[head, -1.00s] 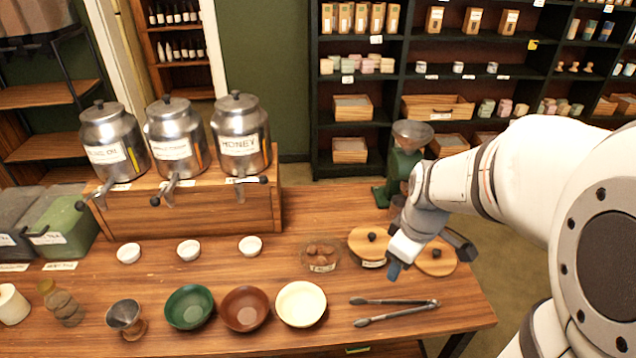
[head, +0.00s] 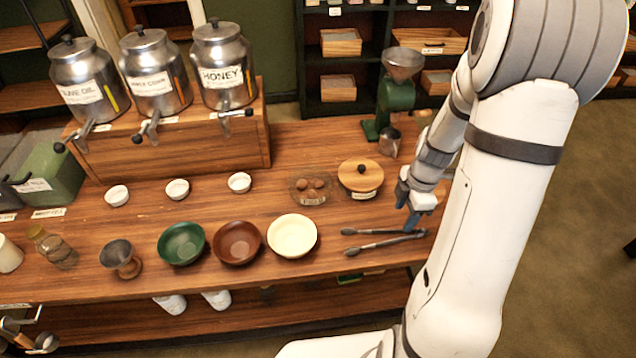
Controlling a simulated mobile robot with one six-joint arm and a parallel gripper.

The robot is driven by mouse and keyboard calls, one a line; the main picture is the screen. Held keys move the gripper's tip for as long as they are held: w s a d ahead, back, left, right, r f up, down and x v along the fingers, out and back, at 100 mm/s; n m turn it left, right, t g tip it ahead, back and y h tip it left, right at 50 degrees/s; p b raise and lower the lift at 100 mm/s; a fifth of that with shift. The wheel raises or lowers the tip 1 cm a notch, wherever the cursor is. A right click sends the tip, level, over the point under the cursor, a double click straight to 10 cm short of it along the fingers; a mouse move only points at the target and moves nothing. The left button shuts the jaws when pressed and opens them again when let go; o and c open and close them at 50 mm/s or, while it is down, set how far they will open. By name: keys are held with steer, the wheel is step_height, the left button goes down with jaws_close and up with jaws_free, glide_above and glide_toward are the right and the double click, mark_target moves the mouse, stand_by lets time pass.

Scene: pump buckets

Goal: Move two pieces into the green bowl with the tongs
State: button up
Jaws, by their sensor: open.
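In the head view, the green bowl (head: 181,243) stands on the wooden table, left of a brown bowl (head: 237,242) and a cream bowl (head: 292,235). The metal tongs (head: 377,241) lie flat on the table to the right of the bowls, their two arms spread towards the left. My gripper (head: 411,217) is open and empty, pointing down just above the right part of the tongs. I cannot tell whether it touches them. A small clear dish (head: 298,193) holds several brown pieces (head: 312,187) behind the cream bowl.
A wooden-lidded jar (head: 360,177) stands behind the tongs, and a green grinder (head: 397,97) behind that. Three metal dispensers (head: 223,75) stand on a wooden riser. Small white cups (head: 239,182) line the middle. The table's front edge runs just before the bowls.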

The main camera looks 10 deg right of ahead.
mark_target(396, 232)
steer(key=f+b, duration=0.2)
steer(key=f, duration=0.1)
steer(key=f+b, duration=0.2)
steer(key=f, duration=0.1)
steer(key=a+f+b, duration=0.1)
steer(key=f+b, duration=0.2)
steer(key=shift+c, duration=0.3)
steer(key=c, duration=0.6)
steer(key=shift+r, duration=0.1)
steer(key=shift+c, duration=0.2)
step_height(396, 232, up, 12)
steer(key=p, duration=0.7)
